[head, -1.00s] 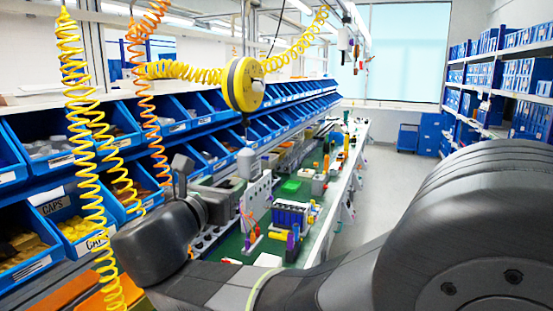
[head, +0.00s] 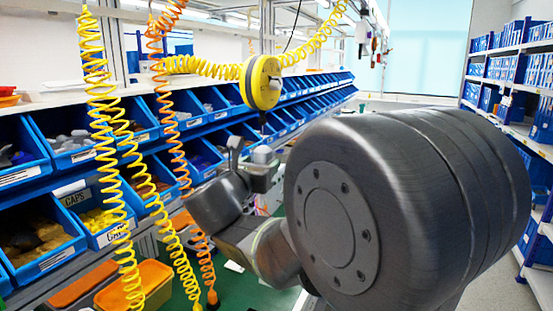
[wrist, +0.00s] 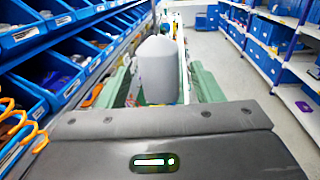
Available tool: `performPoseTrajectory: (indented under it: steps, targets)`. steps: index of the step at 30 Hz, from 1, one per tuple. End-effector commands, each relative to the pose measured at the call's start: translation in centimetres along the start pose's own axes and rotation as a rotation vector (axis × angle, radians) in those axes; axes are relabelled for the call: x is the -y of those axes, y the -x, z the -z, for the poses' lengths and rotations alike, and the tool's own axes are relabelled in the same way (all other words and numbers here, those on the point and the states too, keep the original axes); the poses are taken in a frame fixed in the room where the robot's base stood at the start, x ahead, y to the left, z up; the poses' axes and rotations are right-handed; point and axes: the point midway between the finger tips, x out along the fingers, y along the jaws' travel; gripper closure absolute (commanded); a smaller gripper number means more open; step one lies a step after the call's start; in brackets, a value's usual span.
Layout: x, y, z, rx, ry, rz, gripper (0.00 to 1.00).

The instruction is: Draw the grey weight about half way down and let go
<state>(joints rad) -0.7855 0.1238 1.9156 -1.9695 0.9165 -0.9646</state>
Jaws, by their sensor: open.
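In the wrist view the weight (wrist: 158,72) stands upright between the two green fingers of my gripper (wrist: 159,82). The fingers are open, with a gap visible on each side of it. In the head view my gripper (head: 252,168) is right at the weight, and its fingers are hard to make out.
Rows of blue bins (head: 95,215) line the left side. Yellow and orange coiled hoses (head: 128,180) hang in front of them. The green bench (head: 240,290) lies below. Shelving (head: 510,70) stands at the right, beyond a free aisle.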

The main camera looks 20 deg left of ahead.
Motion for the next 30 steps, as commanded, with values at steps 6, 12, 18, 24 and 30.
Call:
performPoseTrajectory:
  steps: [6,12,18,24,30]
  targets:
    - [0.0,-2.0,0.0,0.000,0.001,0.000,0.40]
    - [0.0,-2.4,0.0,0.000,0.001,-0.001,0.40]
    - [0.0,-2.4,0.0,0.000,0.001,-0.001,0.46]
    - [0.0,-2.4,0.0,0.000,0.001,-0.001,0.85]
    - [0.0,-2.4,0.1,0.000,0.001,-0.001,1.00]
